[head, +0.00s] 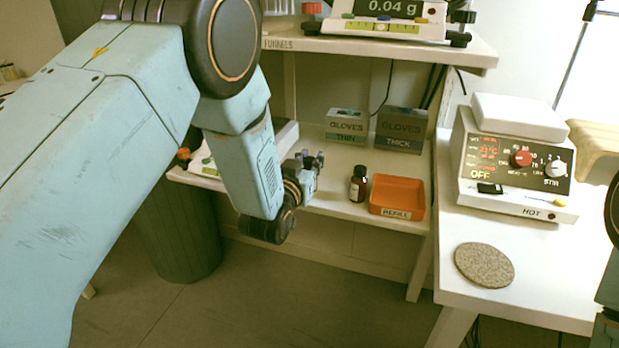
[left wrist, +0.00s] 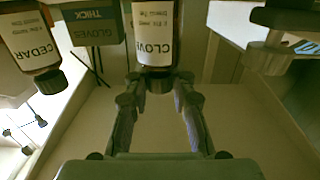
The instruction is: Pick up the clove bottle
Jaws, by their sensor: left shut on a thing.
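The clove bottle, brown with a white CLOVE label (left wrist: 153,42), shows upside down at the top middle of the left wrist view. Its dark cap is between the fingertips of my left gripper (left wrist: 154,80), which is shut on it. In the head view my left gripper (head: 310,166) is over the lower shelf, and I cannot clearly make out the clove bottle there. The bottle labelled CEDAR (left wrist: 30,45) is at the left of the wrist view, apart from the fingers. A brown bottle (head: 358,186) stands on the shelf to the gripper's right.
An orange REFILL tray (head: 397,212) is right of the standing bottle. A THIN gloves box (head: 346,126) and a THICK gloves box (head: 401,130) stand behind. The upper shelf (head: 380,48) overhangs. A hot plate (head: 515,165) and round cork mat (head: 484,265) are on the right table.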

